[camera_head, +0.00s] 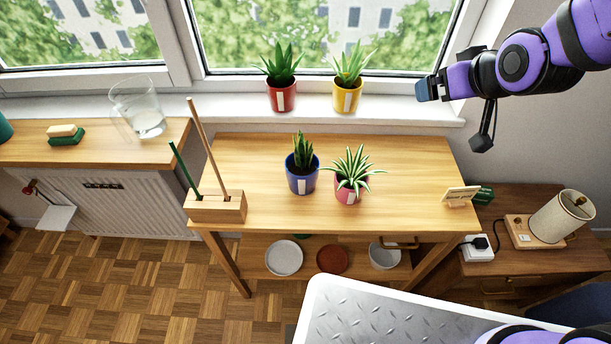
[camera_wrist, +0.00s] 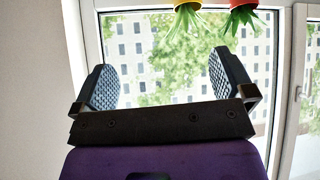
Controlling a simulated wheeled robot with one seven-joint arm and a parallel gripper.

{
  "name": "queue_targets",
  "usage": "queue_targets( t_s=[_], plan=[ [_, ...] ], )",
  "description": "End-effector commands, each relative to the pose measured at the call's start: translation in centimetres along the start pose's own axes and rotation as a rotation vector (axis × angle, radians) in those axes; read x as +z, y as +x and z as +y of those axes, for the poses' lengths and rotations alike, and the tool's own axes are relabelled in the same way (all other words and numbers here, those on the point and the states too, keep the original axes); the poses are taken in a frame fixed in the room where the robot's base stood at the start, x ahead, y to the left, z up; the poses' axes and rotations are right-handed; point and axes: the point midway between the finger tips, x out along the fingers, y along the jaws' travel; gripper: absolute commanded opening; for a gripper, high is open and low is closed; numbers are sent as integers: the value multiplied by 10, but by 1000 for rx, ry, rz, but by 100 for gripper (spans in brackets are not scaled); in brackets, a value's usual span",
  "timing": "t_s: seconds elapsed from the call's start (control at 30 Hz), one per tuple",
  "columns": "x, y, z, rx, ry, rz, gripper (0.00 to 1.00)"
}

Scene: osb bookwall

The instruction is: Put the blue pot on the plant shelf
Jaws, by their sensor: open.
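The blue pot (camera_head: 302,182) holds an upright spiky plant and stands on the wooden table (camera_head: 400,158), beside a pink pot (camera_head: 348,195). A red pot (camera_head: 281,98) and a yellow pot (camera_head: 347,98) stand on the white windowsill (camera_head: 225,107) behind the table. No surface is labelled as the plant shelf. My gripper (camera_head: 432,88) is at the upper right, apart from the blue pot. In the wrist view my gripper (camera_wrist: 165,78) is open and empty, facing the window. The yellow pot (camera_wrist: 188,4) and red pot (camera_wrist: 243,3) show upside down there.
A wooden block with two sticks (camera_head: 218,208) stands at the table's left front corner. A small sign (camera_head: 461,195) stands at the right. A lower shelf holds dishes (camera_head: 284,258). A glass (camera_head: 145,112) stands left; a lamp (camera_head: 560,216) stands right. The sill's right end is clear.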

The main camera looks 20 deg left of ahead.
Motion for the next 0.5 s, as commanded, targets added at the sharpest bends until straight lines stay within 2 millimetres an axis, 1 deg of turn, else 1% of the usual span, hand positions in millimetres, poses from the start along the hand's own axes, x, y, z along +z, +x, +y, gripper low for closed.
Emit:
queue_targets(
  t_s=[0.03, 0.2, 0.37, 0.5],
  plan=[
    [5, 17, -13, -23, -19, 10, 100],
    [19, 64, -54, -95, -72, 84, 100],
    [40, 101, -96, -164, -110, 153, 100],
    [66, 126, -133, -225, -134, 213, 100]
  ],
)
